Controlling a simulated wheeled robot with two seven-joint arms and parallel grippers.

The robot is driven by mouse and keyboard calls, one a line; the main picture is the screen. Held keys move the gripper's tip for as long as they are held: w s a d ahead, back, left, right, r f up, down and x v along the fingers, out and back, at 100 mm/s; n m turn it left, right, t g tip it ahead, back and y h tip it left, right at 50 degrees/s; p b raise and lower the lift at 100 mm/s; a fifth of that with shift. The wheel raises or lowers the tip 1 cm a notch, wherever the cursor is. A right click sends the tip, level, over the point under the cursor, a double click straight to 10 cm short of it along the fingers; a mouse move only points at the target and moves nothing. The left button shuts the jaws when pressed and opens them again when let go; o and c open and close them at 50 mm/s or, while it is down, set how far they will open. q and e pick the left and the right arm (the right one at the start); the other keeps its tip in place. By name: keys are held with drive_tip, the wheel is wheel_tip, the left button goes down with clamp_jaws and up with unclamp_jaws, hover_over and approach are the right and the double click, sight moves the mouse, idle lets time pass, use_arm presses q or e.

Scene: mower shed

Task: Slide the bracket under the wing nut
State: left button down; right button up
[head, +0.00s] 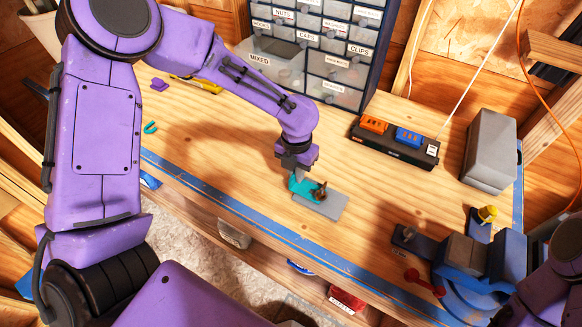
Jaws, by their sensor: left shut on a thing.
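My left gripper (298,174) points down over the middle of the bench and is shut on the teal bracket (299,187). The bracket lies low at the left part of a grey plate (325,206). The small brown wing nut (320,190) stands on the plate, right beside the bracket's right end. The bracket seems to reach the wing nut, but I cannot tell whether any of it is under the nut. The fingertips are small and partly hidden by the wrist. My right gripper is not in view; only purple arm parts show at the lower right.
A labelled drawer cabinet (325,50) stands at the back. A black power strip (394,143) with orange and blue plugs and a grey block (489,150) are at the right. A blue vise (468,262) sits at the front right. A small teal hook (150,128) lies left.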

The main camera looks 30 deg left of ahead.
use_arm(q)
drive_tip(key=shift+d, duration=0.9)
drive_tip(key=c, duration=1.1)
unclamp_jaws()
wheel_tip(320, 180, up, 10)
drive_tip(key=b, duration=0.1)
drive_tip(key=shift+r, duration=0.25)
